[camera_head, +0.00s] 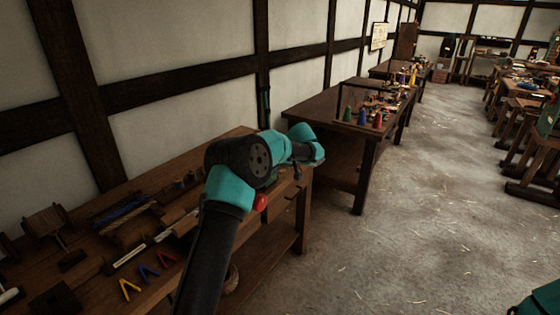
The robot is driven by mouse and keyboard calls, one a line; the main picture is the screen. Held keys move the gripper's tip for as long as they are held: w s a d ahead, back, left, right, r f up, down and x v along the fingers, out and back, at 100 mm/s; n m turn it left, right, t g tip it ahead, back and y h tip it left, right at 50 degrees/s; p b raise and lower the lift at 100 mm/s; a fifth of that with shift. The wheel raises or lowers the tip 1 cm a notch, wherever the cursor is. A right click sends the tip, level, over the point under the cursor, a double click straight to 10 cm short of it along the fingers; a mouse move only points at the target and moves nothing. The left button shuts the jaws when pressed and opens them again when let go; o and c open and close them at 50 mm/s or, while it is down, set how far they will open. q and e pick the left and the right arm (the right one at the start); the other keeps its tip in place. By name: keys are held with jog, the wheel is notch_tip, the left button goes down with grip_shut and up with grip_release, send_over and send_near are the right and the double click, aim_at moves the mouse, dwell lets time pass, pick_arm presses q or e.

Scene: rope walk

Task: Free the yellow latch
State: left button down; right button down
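A small yellow V-shaped piece (130,289) lies near the front edge of the wooden bench (246,240) at the left. I cannot tell whether it is the yellow latch, and no other yellow part on this bench is clear. My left arm rises from the bottom, crosses in front of the bench and bends away at its right end. The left gripper's fingers cannot be made out beyond the teal wrist. Only a teal bit of my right arm shows at the lower right corner, and its gripper is out of the picture.
A red ball (260,202) shows by the bench's front. A second table (318,106) holds coloured cones. Open floor (420,210) lies to the right.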

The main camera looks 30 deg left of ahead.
pick_arm(q)
jog(key=s+a, duration=0.3)
jog(key=shift+a+f, duration=0.15)
jog(key=shift+f, duration=0.25)
